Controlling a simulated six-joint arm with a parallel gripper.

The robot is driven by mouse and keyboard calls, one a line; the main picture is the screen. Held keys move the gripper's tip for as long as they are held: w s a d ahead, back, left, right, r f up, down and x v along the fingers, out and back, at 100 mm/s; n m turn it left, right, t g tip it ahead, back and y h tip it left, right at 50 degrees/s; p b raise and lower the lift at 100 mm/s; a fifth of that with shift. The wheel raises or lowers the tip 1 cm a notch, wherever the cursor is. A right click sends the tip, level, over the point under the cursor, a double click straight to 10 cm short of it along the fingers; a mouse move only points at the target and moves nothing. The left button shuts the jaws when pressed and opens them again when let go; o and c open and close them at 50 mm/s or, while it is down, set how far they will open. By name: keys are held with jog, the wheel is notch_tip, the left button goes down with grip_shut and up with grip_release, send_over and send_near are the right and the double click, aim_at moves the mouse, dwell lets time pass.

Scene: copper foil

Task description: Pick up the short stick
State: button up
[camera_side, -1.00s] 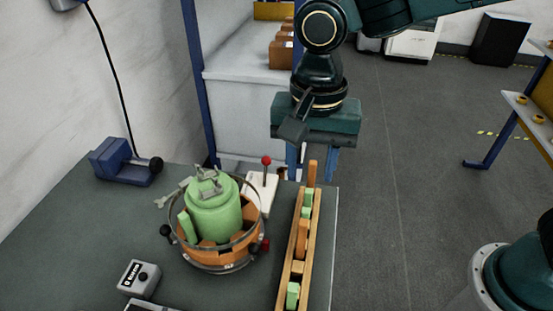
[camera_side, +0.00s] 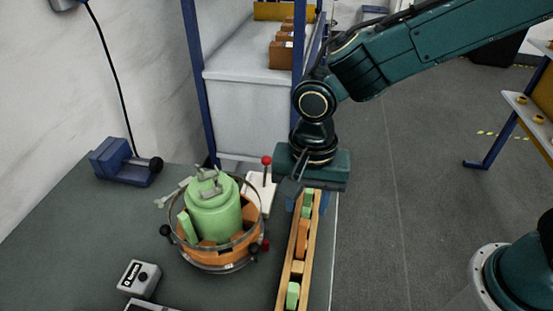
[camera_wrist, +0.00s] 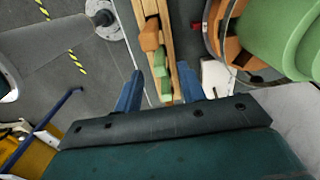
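A narrow wooden rack (camera_side: 284,291) at the right edge of the bench holds a row of orange and green sticks. In the side view they include a green stick (camera_side: 307,202) near the far end, an orange stick (camera_side: 302,238), a small orange stick (camera_side: 297,267) and a green stick (camera_side: 292,294) at the near end. I cannot tell which one is the short stick. My gripper (camera_wrist: 160,68) is open, its blue fingers on either side of the rack in the wrist view.
Left of the rack stands a round holder (camera_side: 222,258) with a green cylinder (camera_side: 213,212) and orange segments. A white box with a red-knobbed lever (camera_side: 266,162) is close to the gripper. A grey switch box (camera_side: 139,278) and a blue device (camera_side: 122,165) stand farther left.

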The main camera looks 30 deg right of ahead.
aim_at(305, 213)
jog(key=shift+s+f, duration=0.1)
jog(key=shift+f, duration=2.5)
jog(key=shift+a, duration=0.1)
grip_shut()
